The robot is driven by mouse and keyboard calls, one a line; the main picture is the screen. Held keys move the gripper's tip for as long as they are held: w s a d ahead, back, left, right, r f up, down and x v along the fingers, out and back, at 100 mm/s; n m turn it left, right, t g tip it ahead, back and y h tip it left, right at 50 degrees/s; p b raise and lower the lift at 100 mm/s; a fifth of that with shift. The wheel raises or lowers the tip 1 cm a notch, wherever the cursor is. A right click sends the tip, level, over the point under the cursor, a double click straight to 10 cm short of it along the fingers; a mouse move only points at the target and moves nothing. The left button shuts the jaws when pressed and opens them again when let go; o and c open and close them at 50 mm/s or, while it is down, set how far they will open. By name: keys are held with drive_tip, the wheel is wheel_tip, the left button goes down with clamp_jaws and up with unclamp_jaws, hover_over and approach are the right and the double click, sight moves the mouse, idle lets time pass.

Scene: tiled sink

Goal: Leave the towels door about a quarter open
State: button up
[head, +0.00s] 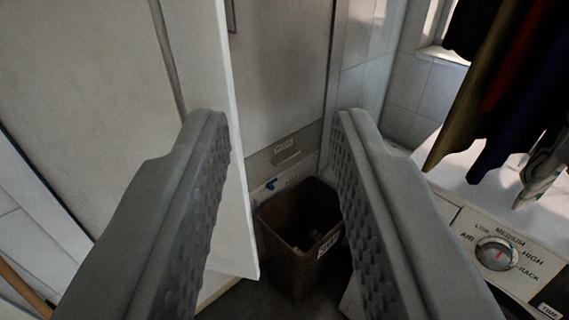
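My gripper (278,118) is open, with its two grey ribbed fingers wide apart. A white door panel (243,225) stands ajar on the left, its free edge running down just right of my left finger. My left finger covers part of this panel; I cannot tell whether they touch. No towels label is readable on it, so I cannot confirm that it is the towels door. Nothing is clamped between the fingers.
A brown bin (288,265) stands on the floor between the fingers, before a grey-white front with a small handle (286,153). At right are a white appliance with a dial (497,253) and dark hanging clothes (500,90).

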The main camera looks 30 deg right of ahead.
drive_tip(key=shift+c, duration=0.2)
clamp_jaws()
drive_tip(key=w+a+f+t, duration=0.2)
drive_tip(key=w+a+f, duration=0.4)
drive_tip(key=w+f, duration=0.5)
wheel_tip(320, 180, down, 17)
drive_tip(key=w+a+m+g+h, duration=0.2)
drive_tip(key=a+g+h, duration=0.1)
drive_tip(key=g, duration=0.1)
drive_tip(key=x, duration=1.4)
drive_tip(key=shift+d, duration=0.2)
